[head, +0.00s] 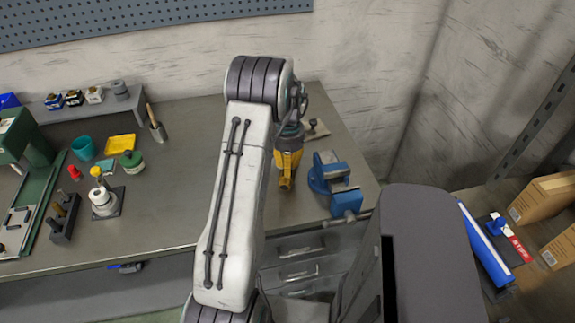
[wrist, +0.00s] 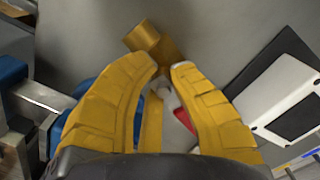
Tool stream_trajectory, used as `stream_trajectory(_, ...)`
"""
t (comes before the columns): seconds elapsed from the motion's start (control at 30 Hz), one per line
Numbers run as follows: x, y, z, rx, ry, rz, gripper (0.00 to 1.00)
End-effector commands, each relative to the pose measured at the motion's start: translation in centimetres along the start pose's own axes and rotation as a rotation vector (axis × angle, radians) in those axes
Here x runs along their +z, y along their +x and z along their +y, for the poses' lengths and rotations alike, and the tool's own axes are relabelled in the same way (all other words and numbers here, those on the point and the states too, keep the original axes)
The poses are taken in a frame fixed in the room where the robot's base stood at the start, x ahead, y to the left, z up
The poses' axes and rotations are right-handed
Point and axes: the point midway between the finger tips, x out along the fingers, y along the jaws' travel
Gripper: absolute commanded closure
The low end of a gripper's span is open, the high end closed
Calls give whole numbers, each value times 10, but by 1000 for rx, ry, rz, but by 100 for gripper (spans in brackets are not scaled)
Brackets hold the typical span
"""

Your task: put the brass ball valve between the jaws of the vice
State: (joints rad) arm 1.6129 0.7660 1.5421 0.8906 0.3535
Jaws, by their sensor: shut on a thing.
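The brass ball valve (wrist: 153,42) shows just beyond my fingertips in the wrist view, with another brass-coloured part between the fingers. The blue vice (head: 338,188) stands on the bench just right of my gripper. Part of the vice (wrist: 12,72) shows at the left edge of the wrist view. The gap between its jaws is not clear.
The grey bench (head: 170,200) is clear left of my arm; cups, trays and tools stand farther left. Cardboard boxes (head: 545,198) are at far right.

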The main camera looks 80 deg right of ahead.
Motion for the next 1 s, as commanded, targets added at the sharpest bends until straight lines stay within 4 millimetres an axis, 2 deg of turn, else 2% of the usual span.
stream_trajectory(0.27, -1, 2, 0, -1, 0, 2, 100)
stream_trajectory(0.3, 0, 3, 0, 0, 0, 0, 81)
stream_trajectory(0.5, 0, 2, 0, 0, 0, 0, 63)
stream_trajectory(0.8, 0, 0, 0, 0, 0, 0, 62)
stream_trajectory(1.0, -1, -16, 0, -1, 0, 3, 62)
